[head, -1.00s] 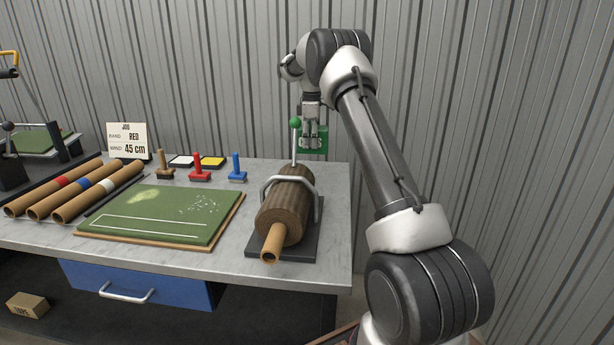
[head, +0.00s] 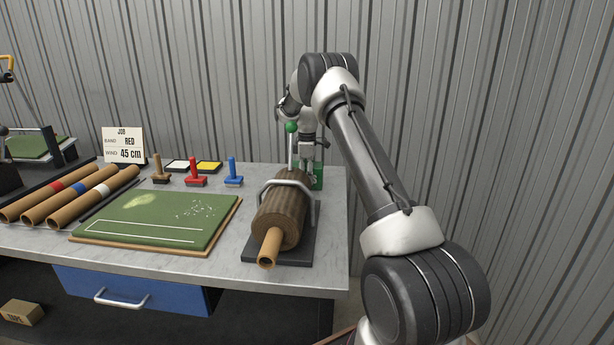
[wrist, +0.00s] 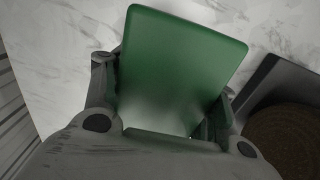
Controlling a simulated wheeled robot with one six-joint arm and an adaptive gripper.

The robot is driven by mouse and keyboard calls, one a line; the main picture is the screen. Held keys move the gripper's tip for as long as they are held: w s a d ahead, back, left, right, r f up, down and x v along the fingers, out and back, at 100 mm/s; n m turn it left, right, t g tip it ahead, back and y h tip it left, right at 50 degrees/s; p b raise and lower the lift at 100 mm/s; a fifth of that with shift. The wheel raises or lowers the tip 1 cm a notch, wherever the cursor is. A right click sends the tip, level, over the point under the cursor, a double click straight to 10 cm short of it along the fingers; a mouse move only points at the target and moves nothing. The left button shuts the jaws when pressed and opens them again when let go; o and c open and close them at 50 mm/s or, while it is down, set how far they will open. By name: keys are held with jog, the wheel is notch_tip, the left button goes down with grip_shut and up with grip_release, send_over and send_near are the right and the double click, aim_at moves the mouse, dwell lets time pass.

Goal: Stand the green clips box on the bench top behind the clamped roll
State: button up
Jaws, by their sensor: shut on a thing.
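The green clips box (head: 318,176) is behind the clamped roll (head: 281,212), at the back right of the bench top (head: 333,230). My gripper (head: 309,165) is shut on the box from above. In the wrist view the green box (wrist: 180,65) sits between my two fingers (wrist: 168,105), over the pale marbled bench top. The clamped roll's brown end (wrist: 285,140) shows at the right there. The roll and clamp hide the lower part of the box in the head view, so I cannot tell whether it touches the bench.
The clamp's upright lever with a green knob (head: 291,127) stands just left of my gripper. Brown, red (head: 195,174) and blue stamps stand further left, behind a green turf board (head: 160,220). The corrugated wall (head: 440,110) is close behind the bench.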

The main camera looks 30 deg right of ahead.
jog(key=o, duration=1.2)
jog(key=shift+f, duration=0.1)
jog(key=shift+o, duration=0.2)
notch_tip(320, 180, up, 12)
jog(key=shift+r, duration=0.15)
